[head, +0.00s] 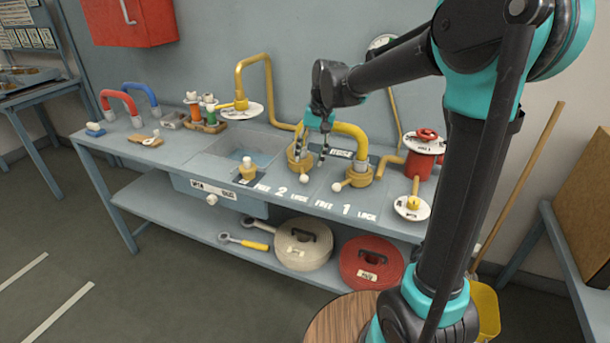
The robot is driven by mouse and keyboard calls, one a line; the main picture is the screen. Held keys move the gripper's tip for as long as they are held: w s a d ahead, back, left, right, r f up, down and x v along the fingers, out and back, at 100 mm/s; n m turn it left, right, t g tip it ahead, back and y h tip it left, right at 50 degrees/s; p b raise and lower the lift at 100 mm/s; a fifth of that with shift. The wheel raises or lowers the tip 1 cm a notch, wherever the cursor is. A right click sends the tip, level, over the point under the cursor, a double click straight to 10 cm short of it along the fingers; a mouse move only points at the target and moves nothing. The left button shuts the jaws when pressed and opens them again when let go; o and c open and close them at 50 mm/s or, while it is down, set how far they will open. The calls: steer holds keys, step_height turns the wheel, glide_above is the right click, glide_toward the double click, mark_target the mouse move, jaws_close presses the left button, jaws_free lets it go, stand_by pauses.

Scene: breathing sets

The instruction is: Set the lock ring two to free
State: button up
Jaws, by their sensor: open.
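Lock ring two (299,161) is a brass-yellow collar on the left foot of the yellow U-shaped pipe (348,130). Its white-knobbed lever (303,181) points toward the front, on the side of the word LOCK on the bench label (281,191), which reads FREE, 2, LOCK. My gripper (309,157) is open above and around the ring area, fingers pointing down. The fingers partly hide the ring and the pipe foot. I cannot tell whether they touch either. Nothing is visibly held.
Lock ring one (358,175) is close on the right; its knob (337,187) points to the FREE side. Red valve parts (426,142) stand at the right.

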mark_target(305, 175)
steer(key=f, duration=0.3)
steer(key=a+f, duration=0.1)
steer(key=f, duration=0.3)
steer(key=shift+a+f, duration=0.2)
jaws_close()
